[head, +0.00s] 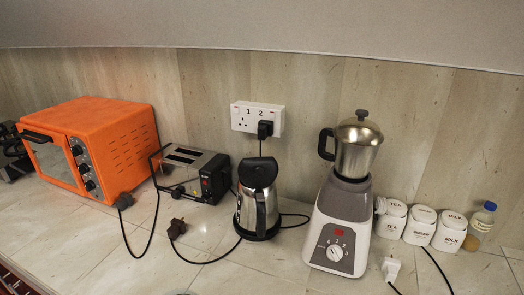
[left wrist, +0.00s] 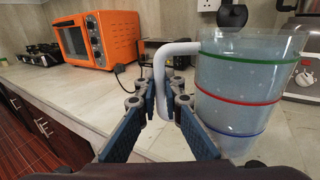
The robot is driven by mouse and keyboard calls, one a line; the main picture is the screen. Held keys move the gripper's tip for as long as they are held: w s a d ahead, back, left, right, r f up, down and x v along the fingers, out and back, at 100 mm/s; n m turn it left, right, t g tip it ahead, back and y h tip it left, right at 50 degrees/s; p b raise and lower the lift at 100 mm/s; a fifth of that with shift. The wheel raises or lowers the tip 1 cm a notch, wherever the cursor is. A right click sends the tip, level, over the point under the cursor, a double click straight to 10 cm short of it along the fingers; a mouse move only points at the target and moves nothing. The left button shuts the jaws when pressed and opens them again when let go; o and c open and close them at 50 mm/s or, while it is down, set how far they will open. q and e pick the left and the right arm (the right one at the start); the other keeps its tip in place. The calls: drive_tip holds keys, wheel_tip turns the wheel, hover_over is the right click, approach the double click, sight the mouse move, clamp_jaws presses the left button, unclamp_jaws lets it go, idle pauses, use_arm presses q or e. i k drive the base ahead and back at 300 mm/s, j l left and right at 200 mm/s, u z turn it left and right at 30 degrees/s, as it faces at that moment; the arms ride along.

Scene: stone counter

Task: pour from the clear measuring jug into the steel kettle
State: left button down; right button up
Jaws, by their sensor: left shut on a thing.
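The steel kettle (head: 258,205) stands upright on its black base on the counter, with a black lid and handle; its black top also shows behind the jug in the left wrist view (left wrist: 232,14). The clear measuring jug (left wrist: 236,95), with green, red and blue bands, is upright at the right of the left wrist view. My left gripper (left wrist: 163,100) is shut on its white handle (left wrist: 160,75). The kettle is mostly hidden by the jug there. I cannot tell the liquid level. My right gripper is in neither view.
An orange toaster oven (head: 92,145) and a toaster (head: 190,172) stand left of the kettle. A blender (head: 343,215), white canisters (head: 420,225) and a bottle (head: 481,222) stand right. Cords and loose plugs lie on the counter. A wall socket (head: 257,117) is behind.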

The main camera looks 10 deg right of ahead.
sight(253, 217)
drive_tip(key=z, duration=1.45)
drive_tip(key=k+j+z, duration=0.1)
drive_tip(key=k+j, duration=0.4)
drive_tip(key=k, duration=0.1)
